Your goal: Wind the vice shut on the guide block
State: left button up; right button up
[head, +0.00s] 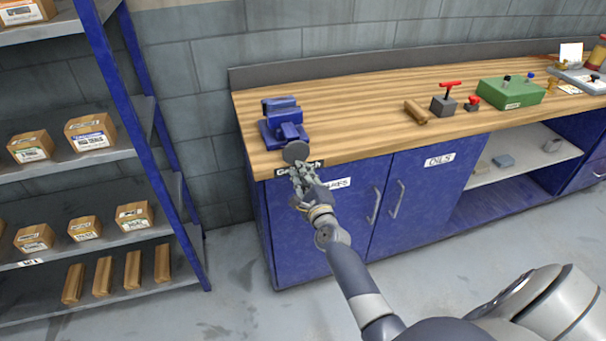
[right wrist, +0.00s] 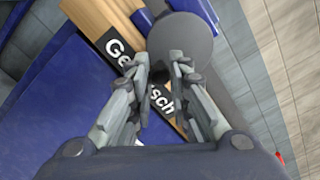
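The blue vice (head: 284,124) stands at the left end of the wooden bench, with a round grey handwheel (head: 295,152) at its front. In the right wrist view the handwheel (right wrist: 184,42) lies just beyond the fingertips. My right gripper (head: 300,172) is at the bench's front edge, just below the wheel. Its fingers (right wrist: 161,62) are apart, with a small dark knob-like part (right wrist: 160,75) between them; contact cannot be told. No block can be made out between the vice jaws. A wooden block (head: 416,111) lies on the bench right of the vice. My left gripper is not in view.
A grey block with a red T-handle (head: 445,103), a red knob (head: 473,102) and a green box (head: 512,93) stand farther right on the bench (head: 350,117). Blue cabinets (head: 420,195) are below. A shelf rack (head: 150,180) with boxes stands left.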

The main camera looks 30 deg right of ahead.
jog(key=shift+o, duration=0.8)
